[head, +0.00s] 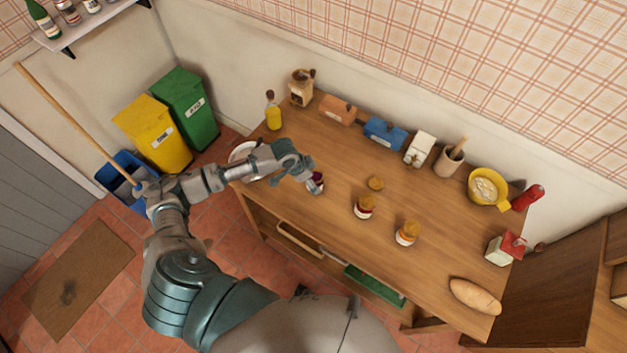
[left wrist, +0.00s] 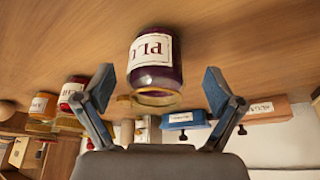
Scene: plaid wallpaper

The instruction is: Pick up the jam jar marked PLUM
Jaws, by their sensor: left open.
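The jam jar marked PLUM (left wrist: 155,70) is dark purple with a white label and a gold lid. In the left wrist view it appears upside down, label facing the camera. In the head view the jar (head: 318,184) stands on the wooden table, partly hidden by my left gripper (head: 303,176). In the left wrist view the left gripper (left wrist: 158,84) is open, one finger on each side of the jar, with gaps showing. Whether the fingers reach around it is unclear. My right gripper is not in view.
A red jar (head: 364,208) and an orange jar (head: 407,234) stand to the right on the table (head: 335,150). Blue box (head: 384,133), mortar (head: 448,160) and yellow bowl (head: 486,187) line the back; bread (head: 474,296) lies front right.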

